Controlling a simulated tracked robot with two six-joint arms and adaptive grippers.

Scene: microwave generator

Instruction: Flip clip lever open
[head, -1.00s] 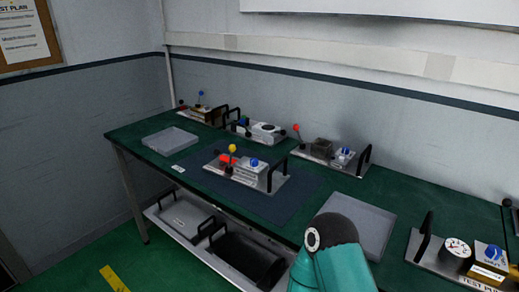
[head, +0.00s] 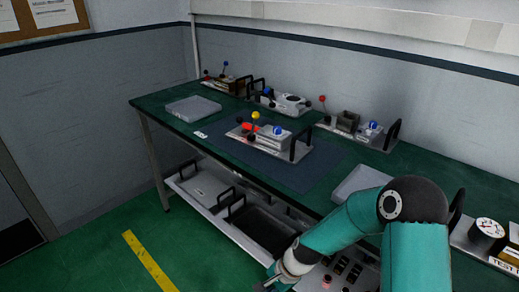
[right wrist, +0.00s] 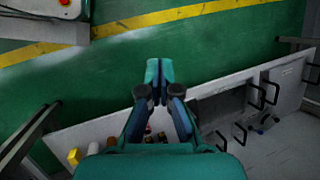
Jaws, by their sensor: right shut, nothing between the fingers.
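A fixture (head: 268,138) with a red clamp part, a yellow-knobbed lever (head: 255,116) and a blue knob (head: 277,130) sits on the dark mat in mid-bench in the head view. Its yellow-knobbed lever stands up; I cannot tell whether this is the clip lever. My right gripper (right wrist: 158,78) is shut and empty in the right wrist view, above the floor and lower shelf. In the head view it is small at the bottom edge, low in front of the bench and well apart from the fixture. My left gripper is not in view.
Behind stand more fixtures, one with a red-knobbed lever (head: 322,99) and one with a blue-knobbed lever (head: 226,65). A grey tray (head: 193,107) lies at the left. Black handles rise from several plates. The lower shelf (head: 213,213) holds trays. A gauge (head: 487,228) is at right.

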